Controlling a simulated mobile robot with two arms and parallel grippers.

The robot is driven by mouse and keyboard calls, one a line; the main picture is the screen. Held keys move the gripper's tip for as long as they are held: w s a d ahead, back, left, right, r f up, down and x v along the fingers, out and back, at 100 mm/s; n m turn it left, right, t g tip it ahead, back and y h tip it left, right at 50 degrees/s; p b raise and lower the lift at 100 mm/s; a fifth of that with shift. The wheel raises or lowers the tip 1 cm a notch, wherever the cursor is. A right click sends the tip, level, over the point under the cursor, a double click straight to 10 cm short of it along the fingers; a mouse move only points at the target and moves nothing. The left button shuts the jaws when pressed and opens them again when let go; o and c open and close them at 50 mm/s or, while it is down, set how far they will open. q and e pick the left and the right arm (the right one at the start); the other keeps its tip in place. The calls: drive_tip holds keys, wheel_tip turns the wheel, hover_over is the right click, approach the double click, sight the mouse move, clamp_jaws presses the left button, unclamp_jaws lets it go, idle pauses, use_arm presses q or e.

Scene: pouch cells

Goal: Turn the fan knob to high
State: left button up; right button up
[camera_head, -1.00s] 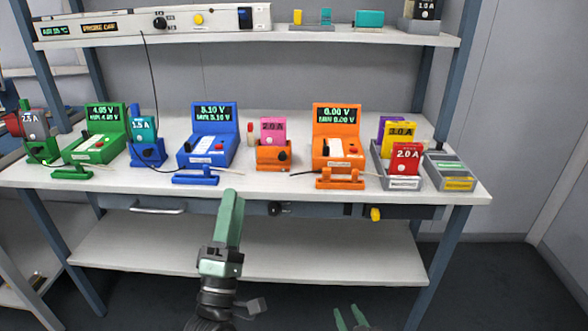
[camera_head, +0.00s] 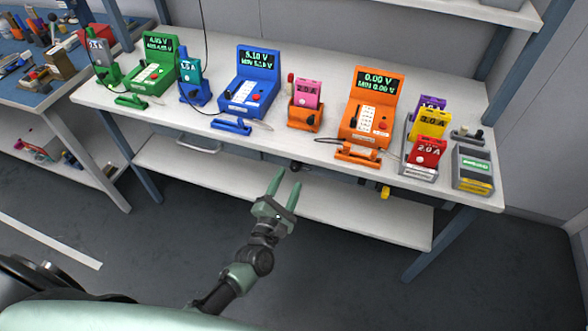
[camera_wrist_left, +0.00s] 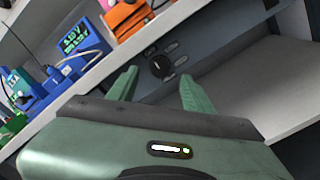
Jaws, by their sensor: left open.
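A round black knob (camera_head: 296,167) sits on the panel under the front edge of the white workbench. In the left wrist view the same knob (camera_wrist_left: 160,66) shows a white pointer mark and small labels around it, too small to read. My left gripper (camera_head: 287,180) is open and empty, just in front of the knob. In the left wrist view its two green fingers (camera_wrist_left: 158,76) stand either side of the knob in the picture; I see no contact. My right gripper is not in view.
Green, blue and orange testers (camera_head: 370,122) and pouch cell holders stand on the bench top (camera_head: 335,80). A lower shelf (camera_head: 340,208) runs below the panel. The floor (camera_head: 340,270) in front is clear.

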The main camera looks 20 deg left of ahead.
sight(294, 169)
use_arm(q)
drive_tip(key=shift+w+d, duration=0.1)
drive_tip(key=shift+w, duration=1.85)
clamp_jaws()
